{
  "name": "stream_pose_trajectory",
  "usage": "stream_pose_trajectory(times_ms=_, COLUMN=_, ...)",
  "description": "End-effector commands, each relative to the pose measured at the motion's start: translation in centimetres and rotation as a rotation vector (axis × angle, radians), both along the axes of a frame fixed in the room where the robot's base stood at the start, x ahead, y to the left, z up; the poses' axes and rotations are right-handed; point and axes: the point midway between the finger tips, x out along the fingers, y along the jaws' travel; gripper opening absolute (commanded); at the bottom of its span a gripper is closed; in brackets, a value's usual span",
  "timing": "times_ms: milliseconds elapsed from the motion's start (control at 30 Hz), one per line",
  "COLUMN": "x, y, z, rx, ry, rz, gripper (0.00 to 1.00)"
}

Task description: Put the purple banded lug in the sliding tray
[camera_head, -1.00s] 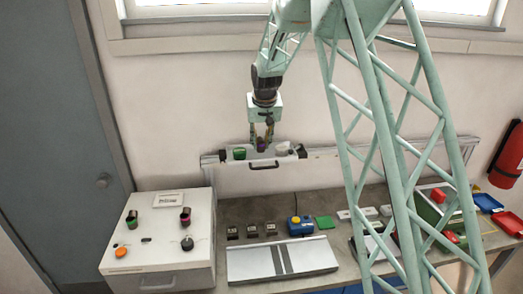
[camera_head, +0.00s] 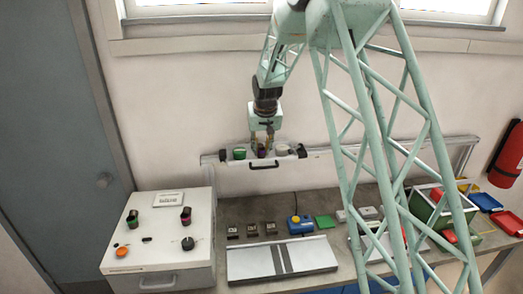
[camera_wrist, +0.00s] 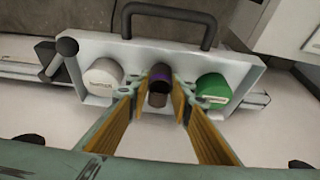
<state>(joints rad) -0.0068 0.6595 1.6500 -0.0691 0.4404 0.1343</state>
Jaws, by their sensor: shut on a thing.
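The purple banded lug (camera_wrist: 160,82) is purple with a dark band and sits between the fingertips in the wrist view. My gripper (camera_wrist: 160,95) is shut on it; the fingers also show in the head view (camera_head: 262,147). The sliding tray (camera_wrist: 236,82) is a pale tray with a black handle, mounted on the rail at the wall; it also shows in the head view (camera_head: 285,160). The lug is at the tray's middle, between a white piece (camera_wrist: 103,76) and a green piece (camera_wrist: 213,87). I cannot tell whether it touches the tray floor.
The wall rail (camera_head: 330,150) runs behind the bench. A white control box (camera_head: 160,240) stands at the left. A blue box with a yellow button (camera_head: 299,226), a green block (camera_head: 326,222) and a grey plate (camera_head: 280,258) lie on the bench. Red trays (camera_head: 507,222) are at the far right.

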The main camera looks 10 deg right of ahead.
Motion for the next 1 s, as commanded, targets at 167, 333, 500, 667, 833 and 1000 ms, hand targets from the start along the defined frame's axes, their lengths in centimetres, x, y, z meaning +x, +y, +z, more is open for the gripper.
stream_pose_trajectory(times_ms=167, x=0.0, y=0.0, z=-0.2, rx=0.0, ry=0.0, rz=0.0, gripper=0.26)
stream_pose_trajectory(times_ms=333, x=0.0, y=0.0, z=-0.2, rx=0.0, ry=0.0, rz=0.0, gripper=0.34)
stream_pose_trajectory(times_ms=500, x=0.0, y=0.0, z=-0.2, rx=0.0, ry=0.0, rz=0.0, gripper=0.34)
stream_pose_trajectory(times_ms=667, x=0.0, y=0.0, z=-0.1, rx=0.0, ry=0.0, rz=0.0, gripper=0.34)
stream_pose_trajectory(times_ms=833, x=-0.1, y=0.0, z=0.5, rx=0.0, ry=-0.001, rz=0.0, gripper=0.34)
stream_pose_trajectory(times_ms=1000, x=-0.6, y=0.1, z=1.7, rx=0.0, ry=-0.002, rz=0.0, gripper=0.34)
